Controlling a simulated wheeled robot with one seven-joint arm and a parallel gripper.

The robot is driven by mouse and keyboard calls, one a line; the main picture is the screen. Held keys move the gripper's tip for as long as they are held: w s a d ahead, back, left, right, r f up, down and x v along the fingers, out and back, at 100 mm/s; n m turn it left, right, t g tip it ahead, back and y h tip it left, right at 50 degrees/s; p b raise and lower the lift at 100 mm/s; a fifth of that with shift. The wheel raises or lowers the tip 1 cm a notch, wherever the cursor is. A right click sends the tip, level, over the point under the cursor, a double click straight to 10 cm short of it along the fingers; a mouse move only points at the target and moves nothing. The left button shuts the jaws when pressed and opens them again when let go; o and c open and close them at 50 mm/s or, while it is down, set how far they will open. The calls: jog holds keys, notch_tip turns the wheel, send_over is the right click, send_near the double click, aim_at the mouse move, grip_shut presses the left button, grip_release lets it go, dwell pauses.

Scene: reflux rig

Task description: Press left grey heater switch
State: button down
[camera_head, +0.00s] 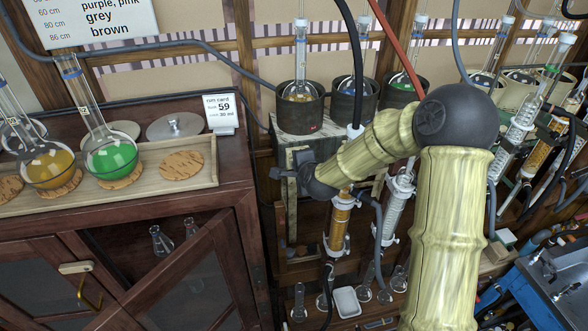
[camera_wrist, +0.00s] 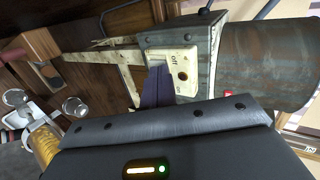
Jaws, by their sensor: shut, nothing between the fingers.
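The left heater is a dark grey pot (camera_head: 300,118) on a worn grey box, holding a flask at the back centre in the head view. In the wrist view the pot (camera_wrist: 268,65) lies sideways. Beside it is a pale switch plate (camera_wrist: 188,58) with off and on lettering and a small dark round spot. My gripper (camera_head: 280,178) is at the front of the box in the head view. In the wrist view its shut, empty fingers (camera_wrist: 157,86) overlap the plate's edge. Whether they touch the switch I cannot tell. The fingers hide part of the plate.
Two more heater pots (camera_head: 354,100) stand to the right, partly behind my arm. Condensers with amber (camera_head: 339,225) and clear filling hang below. A wooden tray (camera_head: 205,160) with yellow and green flasks is on the cabinet at left. The cabinet door (camera_head: 165,275) stands open below.

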jog(key=shift+d, duration=0.1)
jog(key=shift+w+d+f, duration=0.1)
jog(key=shift+w+d, duration=0.05)
jog(key=shift+d, duration=0.65)
jog(key=shift+a, duration=0.1)
jog(key=shift+b, duration=0.3)
jog(key=v, duration=1.7)
jog(key=shift+s, duration=0.3)
